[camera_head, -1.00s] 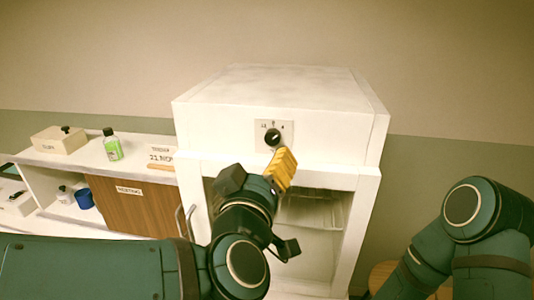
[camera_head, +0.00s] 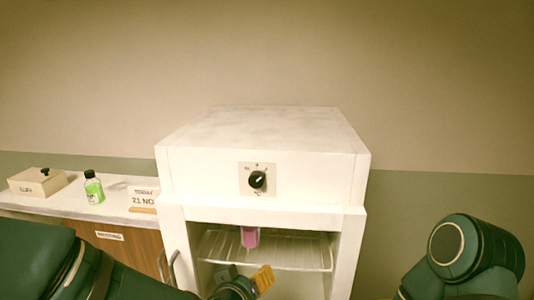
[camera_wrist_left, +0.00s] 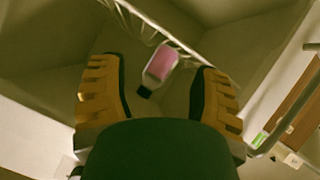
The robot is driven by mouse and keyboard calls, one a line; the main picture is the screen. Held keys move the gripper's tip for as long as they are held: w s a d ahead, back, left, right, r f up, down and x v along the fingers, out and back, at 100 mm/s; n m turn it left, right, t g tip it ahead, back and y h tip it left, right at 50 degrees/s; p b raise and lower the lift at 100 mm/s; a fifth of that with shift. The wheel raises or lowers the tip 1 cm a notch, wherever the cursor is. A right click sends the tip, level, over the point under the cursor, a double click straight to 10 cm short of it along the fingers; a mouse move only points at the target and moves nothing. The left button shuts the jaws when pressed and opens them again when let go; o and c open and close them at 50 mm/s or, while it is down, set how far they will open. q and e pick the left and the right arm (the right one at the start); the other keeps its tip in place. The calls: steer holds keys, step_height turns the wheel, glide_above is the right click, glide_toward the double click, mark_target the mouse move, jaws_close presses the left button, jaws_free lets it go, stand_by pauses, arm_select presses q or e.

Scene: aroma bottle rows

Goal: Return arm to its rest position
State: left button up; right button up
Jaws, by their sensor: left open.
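My left gripper (camera_head: 256,284) is low in the head view, in front of the white cabinet's (camera_head: 264,178) open compartment, below the wire rack. Its yellow fingers are partly cut off by the lower edge. In the left wrist view, the left gripper (camera_wrist_left: 158,70) is open, with fingers wide apart. A pink bottle (camera_wrist_left: 162,64) with a dark cap shows between and beyond the fingers, apart from them. In the head view the pink bottle (camera_head: 250,237) is at the rack. The right arm's links show at lower right; its gripper is out of view.
A black knob (camera_head: 257,180) is on the cabinet's front above the opening. A door handle (camera_head: 168,268) stands at its left edge. A green bottle (camera_head: 93,187), a lidded box (camera_head: 38,182) and a date card (camera_head: 143,197) stand on the left counter (camera_head: 115,207).

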arm_select(q)
steer(key=s+a+f+g, duration=0.2)
steer(key=s+f+g, duration=0.1)
steer(key=f, duration=0.7)
steer(key=s+a+f+g, duration=0.2)
steer(key=s+f, duration=0.4)
steer(key=f, duration=0.4)
steer(key=s+a+f+m+g, duration=0.1)
steer(key=s+f+g, duration=0.3)
steer(key=f, duration=0.6)
steer(key=shift+s+a+f+g+h, duration=0.15)
steer(key=shift+a+g+h, duration=0.3)
steer(key=shift+g, duration=0.15)
